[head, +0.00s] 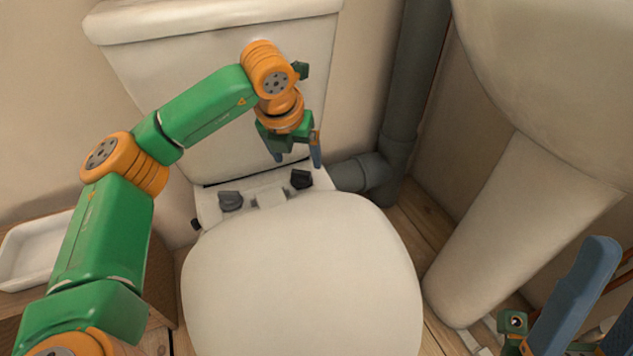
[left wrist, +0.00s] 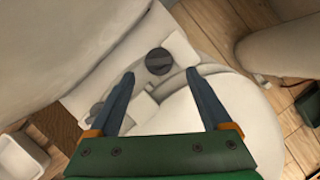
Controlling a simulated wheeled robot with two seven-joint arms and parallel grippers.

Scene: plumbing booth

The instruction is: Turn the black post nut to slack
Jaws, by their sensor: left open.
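The black post nut (head: 301,179) sits on the right side of the toilet's hinge strip, behind the seat lid. In the left wrist view the black nut (left wrist: 158,61) lies between and just beyond my fingertips. A grey post nut (head: 231,201) sits on the left of the strip; it also shows beside my left finger in the wrist view (left wrist: 97,110). My left gripper (head: 297,161) is open and empty above the black nut, pointing down, apart from it. My right gripper (head: 588,290) is partly in view at the lower right, its jaw opening unclear.
The closed toilet lid (head: 305,275) fills the front middle. The cistern (head: 215,65) stands behind my left arm. A grey pipe (head: 405,90) runs down beside the nut. A pedestal basin (head: 520,230) stands right, and a white tray (head: 35,250) lies left.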

